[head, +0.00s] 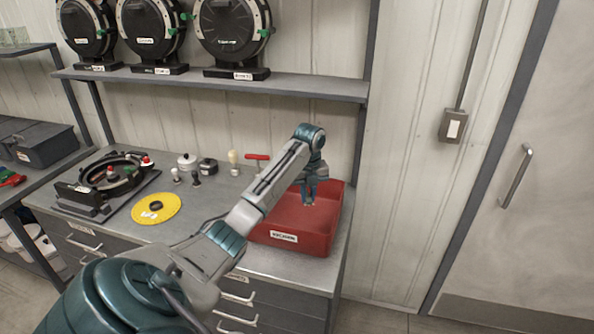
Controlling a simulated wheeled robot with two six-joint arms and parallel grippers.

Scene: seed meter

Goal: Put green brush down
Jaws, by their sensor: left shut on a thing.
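My left gripper (309,196) points down over the red bin (318,243), which stands at the right end of the grey workbench (222,203). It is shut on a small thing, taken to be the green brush. The fingers hide most of it, and its colour is hard to make out. The fingertips look to be within the bin's outline; I cannot tell whether the held thing touches the bin floor. My right gripper is not in view.
A yellow disc (156,208) and an opened seed meter (108,180) lie at the left. Small parts and a red-handled tool (257,158) stand behind. Several closed meters, including one at the right (233,35), sit on the shelf (215,83) above.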

